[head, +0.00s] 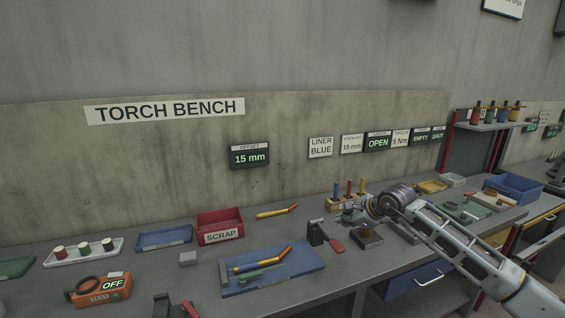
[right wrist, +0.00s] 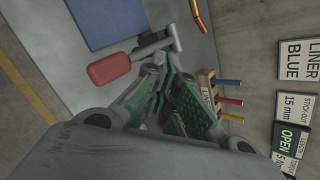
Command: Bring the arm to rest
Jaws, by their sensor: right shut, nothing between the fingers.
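My right arm (head: 455,236) reaches in from the right over the bench. My right gripper (head: 350,213) is shut and empty, above the bench beside the wooden block with coloured sticks (head: 347,200). In the right wrist view the closed green-padded fingers (right wrist: 172,95) show with nothing between them. A grey tool with a red handle (right wrist: 110,69) lies close to the fingers in that view; whether they touch it I cannot tell. My left gripper is not in view.
A dark clamp with a red handle (head: 318,234) stands left of my gripper. A blue mat (head: 300,262) holds a torch and small tools. A red scrap bin (head: 220,220) is behind it. A dark block (head: 367,237) sits below the arm. Signs hang on the wall.

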